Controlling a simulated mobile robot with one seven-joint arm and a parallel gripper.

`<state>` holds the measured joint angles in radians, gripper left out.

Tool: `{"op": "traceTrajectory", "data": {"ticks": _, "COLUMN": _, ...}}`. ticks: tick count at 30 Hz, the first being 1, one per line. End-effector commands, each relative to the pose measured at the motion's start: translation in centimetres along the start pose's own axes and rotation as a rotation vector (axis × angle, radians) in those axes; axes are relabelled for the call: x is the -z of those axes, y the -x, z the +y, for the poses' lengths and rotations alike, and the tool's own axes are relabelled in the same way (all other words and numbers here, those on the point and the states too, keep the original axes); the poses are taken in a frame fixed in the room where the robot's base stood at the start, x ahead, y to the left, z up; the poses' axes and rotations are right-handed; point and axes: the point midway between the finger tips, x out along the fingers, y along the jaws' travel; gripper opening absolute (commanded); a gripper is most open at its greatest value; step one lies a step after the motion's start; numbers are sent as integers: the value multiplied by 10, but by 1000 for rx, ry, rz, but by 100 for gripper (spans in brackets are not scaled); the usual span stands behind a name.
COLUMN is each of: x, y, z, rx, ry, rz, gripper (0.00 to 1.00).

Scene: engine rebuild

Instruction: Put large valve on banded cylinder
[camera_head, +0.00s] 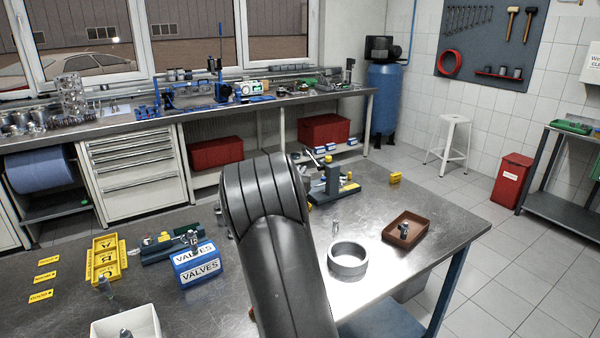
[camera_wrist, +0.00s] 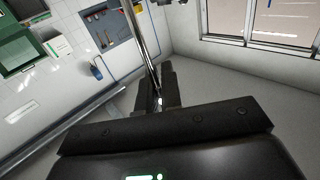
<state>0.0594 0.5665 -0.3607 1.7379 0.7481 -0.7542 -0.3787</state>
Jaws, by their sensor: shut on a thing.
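In the wrist view my gripper (camera_wrist: 157,97) is shut on a thin shiny metal stem (camera_wrist: 146,52). I take this for the large valve; it runs up and out past the top edge, so its far end is cut off. In the head view my black arm hides the gripper and the held part. A wide, hollow metal cylinder (camera_head: 347,259) stands on the table just right of my arm. I cannot tell for certain whether it is the banded cylinder. A small metal piece (camera_head: 334,228) stands just behind it.
A brown tray (camera_head: 421,233) holding a metal part stands at the right. A blue VALVES box (camera_head: 199,267), yellow tray (camera_head: 105,262) and white box (camera_head: 119,328) stand left. A fixture (camera_head: 329,181) stands behind my arm. The front right table surface is mostly clear.

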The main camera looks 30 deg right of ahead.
Motion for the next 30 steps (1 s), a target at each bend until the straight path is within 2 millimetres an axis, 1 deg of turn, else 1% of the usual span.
{"op": "traceTrajectory", "data": {"ticks": 1, "x": -2, "y": 0, "z": 0, "rx": 0, "ry": 1, "rz": -1, "gripper": 0}}
{"op": "traceTrajectory", "data": {"ticks": 2, "x": -2, "y": 0, "z": 0, "rx": 0, "ry": 0, "rz": -1, "gripper": 6}}
{"op": "traceTrajectory", "data": {"ticks": 3, "x": -2, "y": 0, "z": 0, "rx": 0, "ry": 0, "rz": 0, "gripper": 10}}
{"op": "traceTrajectory", "data": {"ticks": 9, "x": -2, "y": 0, "z": 0, "rx": 0, "ry": 0, "rz": -1, "gripper": 26}}
{"op": "traceTrajectory", "data": {"ticks": 10, "x": -2, "y": 0, "z": 0, "rx": 0, "ry": 0, "rz": -1, "gripper": 27}}
{"op": "traceTrajectory", "data": {"ticks": 16, "x": -2, "y": 0, "z": 0, "rx": 0, "ry": 0, "rz": 0, "gripper": 27}}
{"op": "traceTrajectory", "data": {"ticks": 19, "x": 2, "y": 1, "z": 0, "rx": 1, "ry": 0, "rz": 0, "gripper": 27}}
{"op": "traceTrajectory", "data": {"ticks": 23, "x": 2, "y": 18, "z": -1, "rx": 2, "ry": 0, "rz": -2, "gripper": 27}}
{"op": "traceTrajectory", "data": {"ticks": 30, "x": 2, "y": 70, "z": -1, "rx": 3, "ry": -1, "rz": -2, "gripper": 27}}
